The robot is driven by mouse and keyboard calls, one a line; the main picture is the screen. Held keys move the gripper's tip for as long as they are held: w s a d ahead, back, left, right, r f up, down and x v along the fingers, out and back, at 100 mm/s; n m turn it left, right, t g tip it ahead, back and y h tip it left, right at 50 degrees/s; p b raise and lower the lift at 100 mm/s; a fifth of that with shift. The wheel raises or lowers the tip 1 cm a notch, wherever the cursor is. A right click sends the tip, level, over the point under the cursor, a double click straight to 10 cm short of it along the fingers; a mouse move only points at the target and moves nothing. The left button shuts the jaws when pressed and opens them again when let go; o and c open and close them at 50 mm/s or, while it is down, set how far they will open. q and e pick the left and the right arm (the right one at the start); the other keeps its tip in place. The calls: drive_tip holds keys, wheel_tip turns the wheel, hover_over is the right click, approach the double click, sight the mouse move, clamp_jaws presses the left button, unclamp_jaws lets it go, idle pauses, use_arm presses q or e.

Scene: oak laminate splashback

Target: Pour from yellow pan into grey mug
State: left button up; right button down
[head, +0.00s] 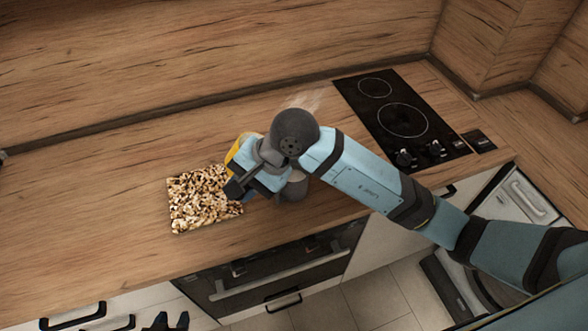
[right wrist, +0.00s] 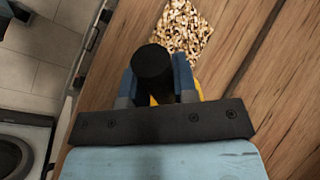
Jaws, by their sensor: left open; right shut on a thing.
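The yellow pan (head: 234,150) shows only as a yellow edge behind my right gripper (head: 250,186) in the head view. My right gripper is shut on the pan's dark handle (right wrist: 153,62); a little yellow shows behind it in the right wrist view. The pan's tilt and contents are hidden. A grey rounded shape (head: 294,189) under my right wrist may be the grey mug, but the arm covers most of it and I cannot be sure. My left gripper (head: 165,322) is open and empty at the bottom edge of the head view, in front of the counter.
A flat, square, pebble-patterned mat (head: 190,215) lies on the wooden counter beside my right gripper. A black hob (head: 385,100) is at the back right. An oven (head: 270,270) is under the counter's front edge. The counter's left part (head: 80,200) is clear.

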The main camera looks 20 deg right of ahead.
drive_tip(key=shift+s+d+r+y, duration=0.1)
drive_tip(key=shift+d+r+y, duration=0.55)
drive_tip(key=shift+d+y, duration=0.25)
idle(1.4)
drive_tip(key=shift+s+d+f+y+b, duration=0.1)
drive_tip(key=shift+d+f+y+b, duration=0.1)
drive_tip(key=shift+d+y+b, duration=0.7)
idle(1.4)
drive_tip(key=shift+s+d+r+t, duration=0.1)
drive_tip(key=shift+d+r+t, duration=0.05)
drive_tip(key=shift+d+t, duration=0.15)
idle(0.4)
drive_tip(key=shift+d+y, duration=0.2)
drive_tip(key=shift+y, duration=0.1)
drive_tip(key=shift+r, duration=0.1)
drive_tip(key=shift+d, duration=0.15)
idle(0.3)
